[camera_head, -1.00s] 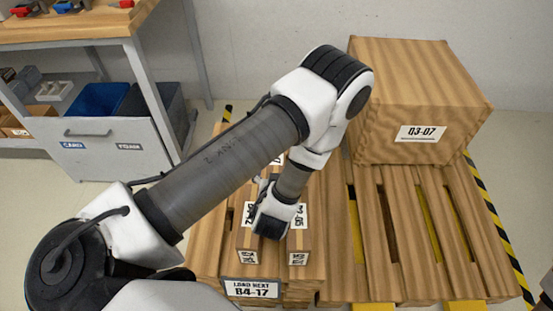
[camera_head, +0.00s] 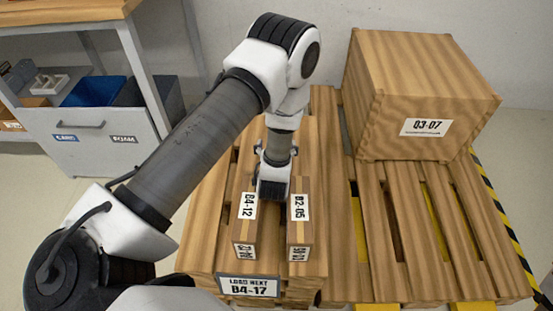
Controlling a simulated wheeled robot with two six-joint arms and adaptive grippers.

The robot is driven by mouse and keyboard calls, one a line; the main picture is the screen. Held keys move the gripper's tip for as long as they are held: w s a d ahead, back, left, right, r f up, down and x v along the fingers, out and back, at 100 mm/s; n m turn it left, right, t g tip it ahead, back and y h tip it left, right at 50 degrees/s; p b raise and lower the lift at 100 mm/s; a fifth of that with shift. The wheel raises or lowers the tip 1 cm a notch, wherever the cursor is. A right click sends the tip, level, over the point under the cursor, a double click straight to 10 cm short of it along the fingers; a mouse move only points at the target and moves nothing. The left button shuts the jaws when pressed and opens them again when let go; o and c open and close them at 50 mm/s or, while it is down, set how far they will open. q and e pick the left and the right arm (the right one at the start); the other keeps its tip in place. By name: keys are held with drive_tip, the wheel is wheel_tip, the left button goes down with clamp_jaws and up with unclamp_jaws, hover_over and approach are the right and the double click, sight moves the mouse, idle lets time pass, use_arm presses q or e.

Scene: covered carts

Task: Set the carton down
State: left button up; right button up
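Two narrow wood-grained cartons lie side by side on the left of the pallet. The left carton (camera_head: 245,229) is labelled B4-12 and the right carton (camera_head: 299,231) B2-05. My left gripper (camera_head: 273,190) points down between their labels, near the tops. Its fingertips are small and partly hidden, so I cannot tell whether they are open or shut, or whether they touch or hold a carton. A sign (camera_head: 248,287) at the pallet's front reads "LOAD NEXT B4-17". My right gripper is out of view.
A large wood-grained box (camera_head: 413,127) marked Q3-07 stands at the back right of the slatted pallet (camera_head: 415,215). The slats in front of it are bare. A workbench (camera_head: 66,16) with bins (camera_head: 100,90) stands at the left. Black-yellow tape (camera_head: 505,217) edges the right.

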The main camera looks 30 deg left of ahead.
use_arm(q)
clamp_jaws()
